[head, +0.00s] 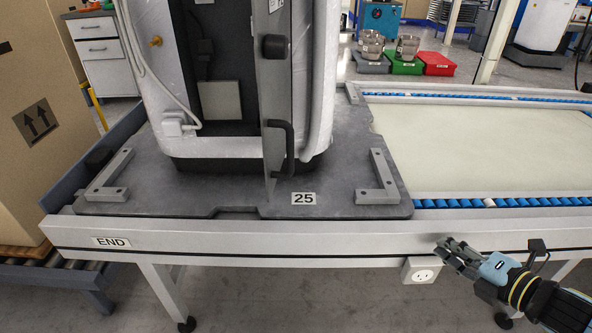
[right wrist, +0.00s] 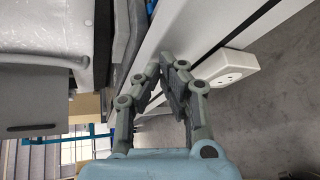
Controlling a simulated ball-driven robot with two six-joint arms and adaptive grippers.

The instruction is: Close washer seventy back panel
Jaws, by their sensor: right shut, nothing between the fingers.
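A white washer (head: 226,150) stands upright on a dark grey pallet (head: 235,202) labelled 25; no number seventy shows. Its back is partly open, with a dark interior in view. The grey back panel (head: 270,80) stands swung out, nearly edge-on to the head view, with a black handle (head: 283,145). The grey panel also shows at the left of the right wrist view (right wrist: 40,100). My right gripper (head: 447,250) is shut and empty, low to the right of the pallet, in front of the conveyor's front rail and apart from the panel. My left gripper is not in view.
The conveyor's front rail (head: 330,238) runs across, marked END at left, with a socket box (head: 421,270) below it. A large carton (head: 35,120) stands at left. A pale belt (head: 480,150) lies clear at right. Colored trays (head: 405,64) stand behind.

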